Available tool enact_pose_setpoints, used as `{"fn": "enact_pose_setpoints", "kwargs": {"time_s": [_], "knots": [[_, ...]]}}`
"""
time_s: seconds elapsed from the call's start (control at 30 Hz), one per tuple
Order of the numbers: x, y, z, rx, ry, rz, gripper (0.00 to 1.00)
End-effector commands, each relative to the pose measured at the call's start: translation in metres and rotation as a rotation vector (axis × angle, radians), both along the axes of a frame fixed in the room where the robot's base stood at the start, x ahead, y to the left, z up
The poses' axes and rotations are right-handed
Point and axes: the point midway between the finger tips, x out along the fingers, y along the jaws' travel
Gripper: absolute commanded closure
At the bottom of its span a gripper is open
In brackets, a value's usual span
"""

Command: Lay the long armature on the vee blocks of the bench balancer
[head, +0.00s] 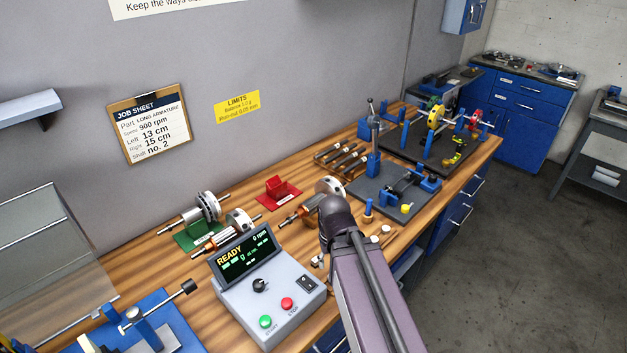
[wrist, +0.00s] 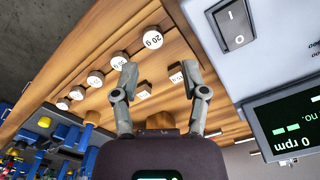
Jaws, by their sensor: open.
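Several copper-wound rotors lie on the bench in the head view: one (head: 236,226) behind the control box, one (head: 302,212) just left of my wrist. A grey rotor (head: 205,206) rests by a green stand. I cannot tell which is the long armature. A blue-based machine (head: 150,338), cut off at the lower left, may be the bench balancer; its vee blocks are not clear. In the wrist view my gripper (wrist: 158,80) is open and empty, above the bench with round weights such as the 20 g one (wrist: 153,39). The head view hides its fingertips.
The control box (head: 268,290), reading READY, stands near the front edge. A red holder (head: 280,192) sits behind. A dark plate (head: 362,190) with blue blocks and a rotor stand (head: 435,120) fill the right. Bare wood (head: 135,270) shows at left.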

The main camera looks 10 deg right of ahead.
Motion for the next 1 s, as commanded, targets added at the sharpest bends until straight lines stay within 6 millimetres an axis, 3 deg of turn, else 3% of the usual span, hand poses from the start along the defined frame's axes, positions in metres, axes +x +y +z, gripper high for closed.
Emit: {"fn": "enact_pose_setpoints", "kwargs": {"time_s": [0.1, 0.23, 0.27, 0.43, 0.57, 1.0], "knots": [[0.000, 0.000, 0.000, 0.000, 0.000, 0.000, 0.43], [0.002, 0.000, 0.001, 0.000, 0.000, -0.004, 0.04], [0.003, 0.000, 0.001, 0.000, 0.000, -0.008, 0.00], [0.020, -0.001, 0.005, 0.000, 0.000, -0.057, 0.00], [0.044, -0.003, 0.012, 0.000, 0.000, -0.140, 0.00], [0.170, -0.002, 0.042, 0.001, -0.001, -0.577, 0.00]]}}
